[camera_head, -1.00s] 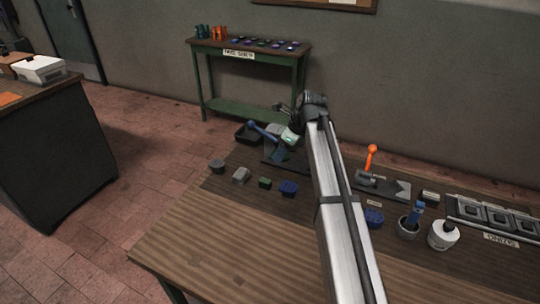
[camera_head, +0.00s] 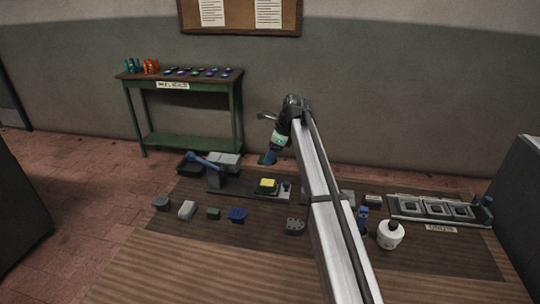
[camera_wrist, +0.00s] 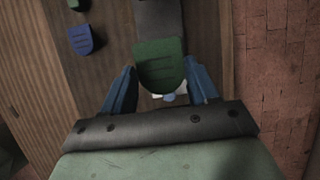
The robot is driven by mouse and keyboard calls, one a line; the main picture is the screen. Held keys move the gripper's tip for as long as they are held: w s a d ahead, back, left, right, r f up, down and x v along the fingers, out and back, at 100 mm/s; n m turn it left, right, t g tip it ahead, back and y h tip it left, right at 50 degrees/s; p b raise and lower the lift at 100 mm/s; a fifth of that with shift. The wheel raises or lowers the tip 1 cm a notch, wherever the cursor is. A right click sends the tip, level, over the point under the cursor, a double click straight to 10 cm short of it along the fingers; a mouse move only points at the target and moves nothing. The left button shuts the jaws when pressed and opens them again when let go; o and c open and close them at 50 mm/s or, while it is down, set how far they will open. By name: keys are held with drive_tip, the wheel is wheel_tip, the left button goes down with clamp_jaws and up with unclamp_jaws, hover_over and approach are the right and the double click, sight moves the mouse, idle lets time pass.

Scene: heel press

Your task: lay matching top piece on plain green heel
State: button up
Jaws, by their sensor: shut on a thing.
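My gripper (camera_head: 268,159) is raised above the back of the table, to the right of the blue-handled press. In the wrist view a green rounded piece with ridges across its face (camera_wrist: 160,66) sits between the two blue fingers, and they are shut on it. In the head view the held piece is hard to make out. Below the gripper, a block with a yellow top and greenish sides (camera_head: 267,185) sits on a grey plate, apart from the held piece. A small green block (camera_head: 213,214) lies in the front row on the table.
The blue-handled press (camera_head: 208,165) stands left of the yellow-topped block. Grey blocks (camera_head: 187,210) and a blue block (camera_head: 238,215) line the front row. A white bottle (camera_head: 390,235) and a tray of square frames (camera_head: 435,207) are at right. The table's front is clear.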

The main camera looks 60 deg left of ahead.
drive_tip(key=shift+f, duration=0.15)
approach(267, 182)
drive_tip(key=shift+x, duration=2.65)
drive_tip(key=shift+s+f, duration=0.15)
drive_tip(key=shift+f, duration=0.4)
drive_tip(key=o, duration=1.1)
drive_tip(key=v, duration=1.3)
drive_tip(key=shift+r, duration=0.35)
drive_tip(key=shift+d, duration=0.15)
